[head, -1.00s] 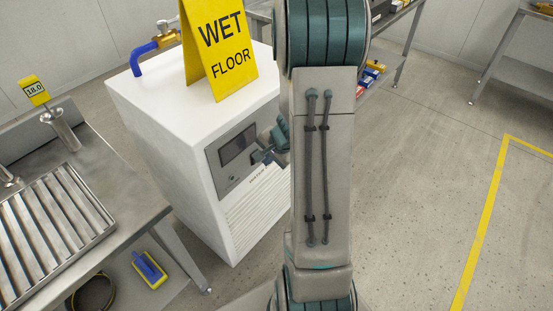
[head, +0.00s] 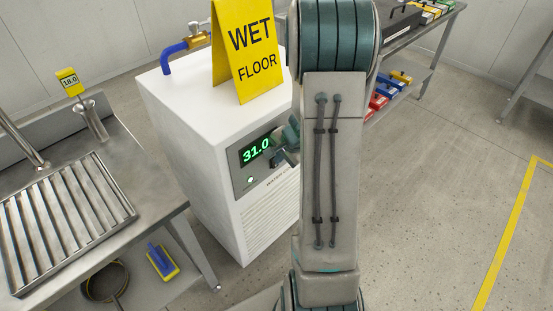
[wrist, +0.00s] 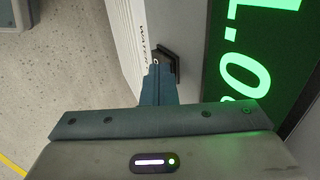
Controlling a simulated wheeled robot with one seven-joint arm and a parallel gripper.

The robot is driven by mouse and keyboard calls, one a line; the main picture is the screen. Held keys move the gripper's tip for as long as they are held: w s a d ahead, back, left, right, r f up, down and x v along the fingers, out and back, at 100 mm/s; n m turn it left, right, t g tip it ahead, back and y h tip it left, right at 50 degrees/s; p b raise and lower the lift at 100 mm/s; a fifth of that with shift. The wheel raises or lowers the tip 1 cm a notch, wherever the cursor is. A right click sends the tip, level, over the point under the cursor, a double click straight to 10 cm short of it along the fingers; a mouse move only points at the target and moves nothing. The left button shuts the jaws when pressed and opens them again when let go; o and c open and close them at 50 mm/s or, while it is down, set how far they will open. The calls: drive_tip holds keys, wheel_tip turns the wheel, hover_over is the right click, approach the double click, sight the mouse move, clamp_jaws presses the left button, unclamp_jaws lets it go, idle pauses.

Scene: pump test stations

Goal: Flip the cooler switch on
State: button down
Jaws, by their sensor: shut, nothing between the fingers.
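The cooler (head: 195,110) is a white box with a grey front panel. Its display (head: 256,150) is lit green and reads 31.0, and a small lamp below it glows. In the wrist view part of the lit display (wrist: 250,70) fills the right side. The black rocker switch (wrist: 166,58) sits on the panel beside the display, partly hidden by my fingers. My gripper (wrist: 157,72) is shut and empty, with its fingertips at the switch; I cannot tell whether they touch it. In the head view my gripper (head: 284,148) is mostly hidden behind my arm.
A yellow wet floor sign (head: 247,50) stands on the cooler, near a blue hose (head: 172,55) with a brass valve. A steel sink bench (head: 140,175) is at left. Shelving (head: 415,75) stands behind my arm. The floor at right is open, with a yellow line (head: 507,235).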

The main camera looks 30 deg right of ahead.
drive_tip(key=shift+d+r+p, duration=0.1)
drive_tip(key=shift+r+p, duration=0.5)
drive_tip(key=shift+r, duration=0.2)
drive_tip(key=p+v, duration=0.2)
drive_tip(key=v, duration=0.9)
drive_tip(key=shift+s+r, duration=0.2)
drive_tip(key=shift+s, duration=0.2)
drive_tip(key=shift+d, duration=0.1)
